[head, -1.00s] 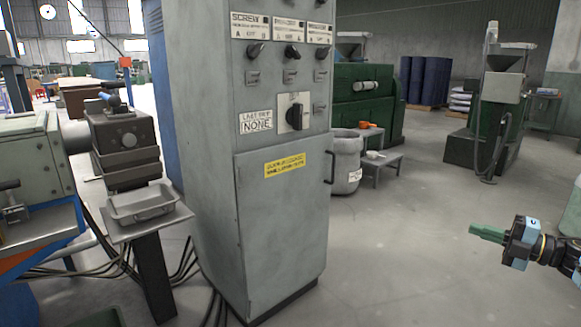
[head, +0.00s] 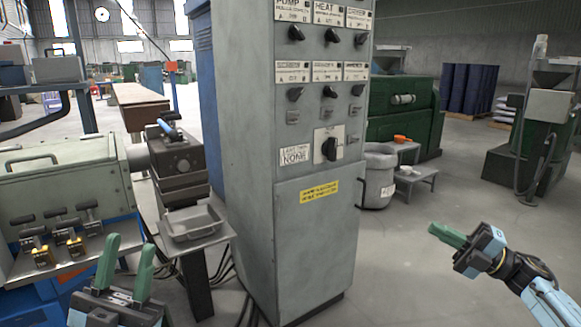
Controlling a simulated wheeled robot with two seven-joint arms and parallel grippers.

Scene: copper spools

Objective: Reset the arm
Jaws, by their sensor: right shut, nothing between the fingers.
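My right gripper (head: 440,233) is at the lower right of the head view, over open floor. Its green fingers are together with nothing between them, and they point left toward the cabinet. My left gripper (head: 125,264) is at the lower left, in front of the lathe-like machine. Its two green fingers point up and stand apart, with nothing seen between them. No copper spool can be made out in this view.
A tall grey control cabinet (head: 300,240) with rotary switches stands in the middle. A grey tray (head: 190,226) sits on a stand to its left. A machine with levers (head: 60,190) is at the left.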

